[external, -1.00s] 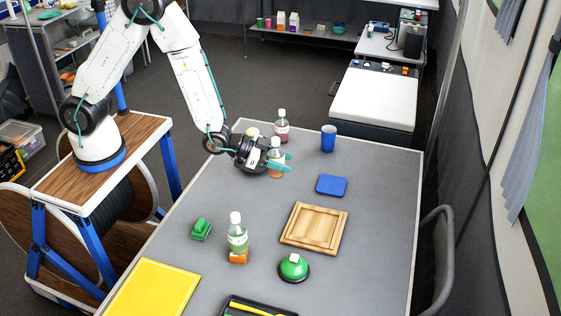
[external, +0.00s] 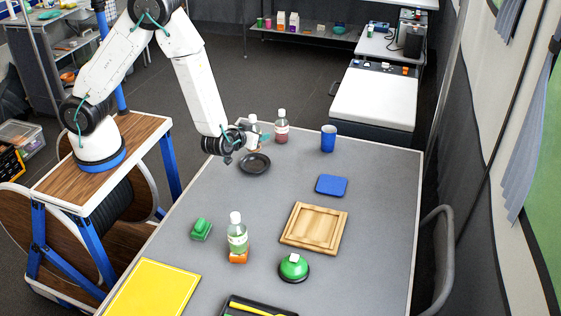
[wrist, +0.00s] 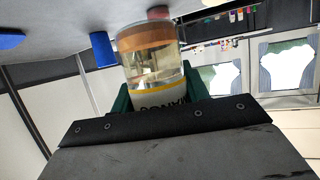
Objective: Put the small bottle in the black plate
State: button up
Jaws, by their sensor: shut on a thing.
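A small bottle with a white cap, a white label and an orange-brown base (external: 253,124) is in my gripper (external: 258,135), near the far left of the table. In the wrist view the bottle (wrist: 155,65) is clear with pale liquid, between the teal fingers (wrist: 158,98), which are shut on it. The black plate (external: 255,164) lies on the table, in front of and below the gripper in the external view. The plate looks empty. The bottle's height over the table is hard to tell.
A pink bottle (external: 281,129) stands close right of the held bottle. A blue cup (external: 328,139) is further right.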

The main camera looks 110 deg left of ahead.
jog(key=shift+f, duration=3.3)
jog(key=shift+f, duration=0.15)
jog(key=o, duration=1)
jog(key=shift+d+r, duration=0.2)
jog(key=shift+r, duration=0.05)
jog(key=v, duration=1.1)
jog(key=shift+d+r, duration=0.25)
